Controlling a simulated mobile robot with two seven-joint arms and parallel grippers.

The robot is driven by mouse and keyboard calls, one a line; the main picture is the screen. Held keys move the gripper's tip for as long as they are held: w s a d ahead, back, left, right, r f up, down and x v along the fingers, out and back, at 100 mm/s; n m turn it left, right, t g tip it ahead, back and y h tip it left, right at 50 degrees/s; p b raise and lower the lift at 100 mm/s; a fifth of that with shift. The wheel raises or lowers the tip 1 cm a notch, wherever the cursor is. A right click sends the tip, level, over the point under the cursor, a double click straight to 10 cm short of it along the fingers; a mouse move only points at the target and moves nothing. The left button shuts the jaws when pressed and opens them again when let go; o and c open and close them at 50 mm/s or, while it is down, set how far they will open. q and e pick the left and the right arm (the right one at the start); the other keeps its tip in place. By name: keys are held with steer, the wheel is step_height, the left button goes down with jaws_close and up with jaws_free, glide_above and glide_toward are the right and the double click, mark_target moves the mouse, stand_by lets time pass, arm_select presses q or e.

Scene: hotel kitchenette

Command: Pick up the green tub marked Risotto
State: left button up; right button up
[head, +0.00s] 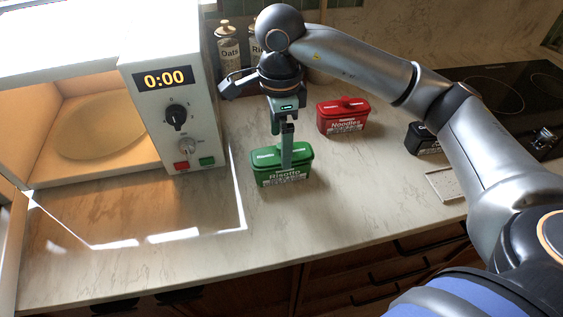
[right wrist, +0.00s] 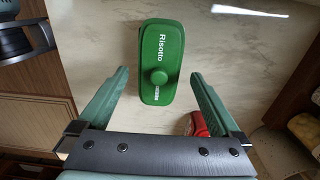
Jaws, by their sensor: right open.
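The green tub marked Risotto (head: 283,172) stands upright on the counter, right of the microwave. Its lid with a round knob shows from above in the right wrist view (right wrist: 161,45). My right gripper (head: 287,158) points down over the tub, with its fingers overlapping the lid in the head view. In the right wrist view the right gripper (right wrist: 160,76) is open, one finger on each side of the tub's line, with gaps to the tub. It holds nothing. My left gripper is not in view.
A red Noodles tub (head: 342,117) stands behind and to the right. A dark tub (head: 424,140) is farther right, partly behind my arm. The open microwave (head: 172,95) is at left. Jars (head: 229,48) stand at the back. Counter in front of the green tub is clear.

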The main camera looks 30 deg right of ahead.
step_height(320, 180, down, 5)
steer(key=shift+d+f+p, duration=0.1)
steer(key=shift+f+p, duration=0.05)
steer(key=shift+p, duration=0.35)
jaws_close()
stand_by(0.6)
